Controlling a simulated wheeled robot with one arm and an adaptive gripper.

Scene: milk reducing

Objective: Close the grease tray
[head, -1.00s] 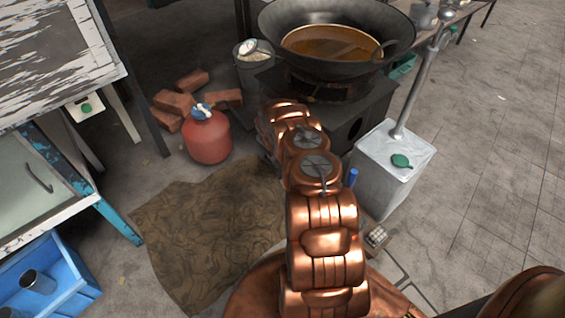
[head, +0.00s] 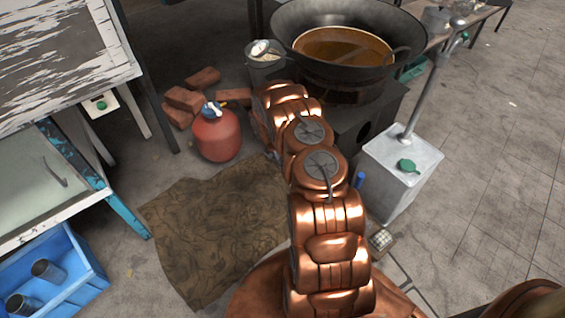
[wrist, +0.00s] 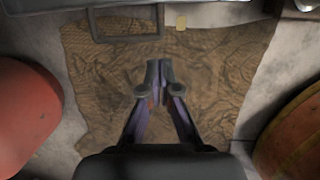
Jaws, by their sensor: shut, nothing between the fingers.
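In the wrist view my gripper (wrist: 158,72) is shut and empty, with its fingertips together above the brown mat. A dark grey edge (wrist: 60,10) runs along the top left of that view, with a square grey loop (wrist: 126,38) jutting from it over the mat. These may be the grease tray and its handle, but I cannot tell for sure. The loop lies ahead of the fingertips and apart from them. In the head view my copper arm covers the gripper and much of the front of the dark stove (head: 365,125), so no tray can be made out there.
A red gas cylinder (head: 216,133) stands left of my arm, also in the wrist view (wrist: 22,115). Bricks (head: 188,98) lie behind it. A wok (head: 290,50) sits on the stove. A metal canister (head: 402,165) stands right. The brown mat (head: 210,230) lies flat below.

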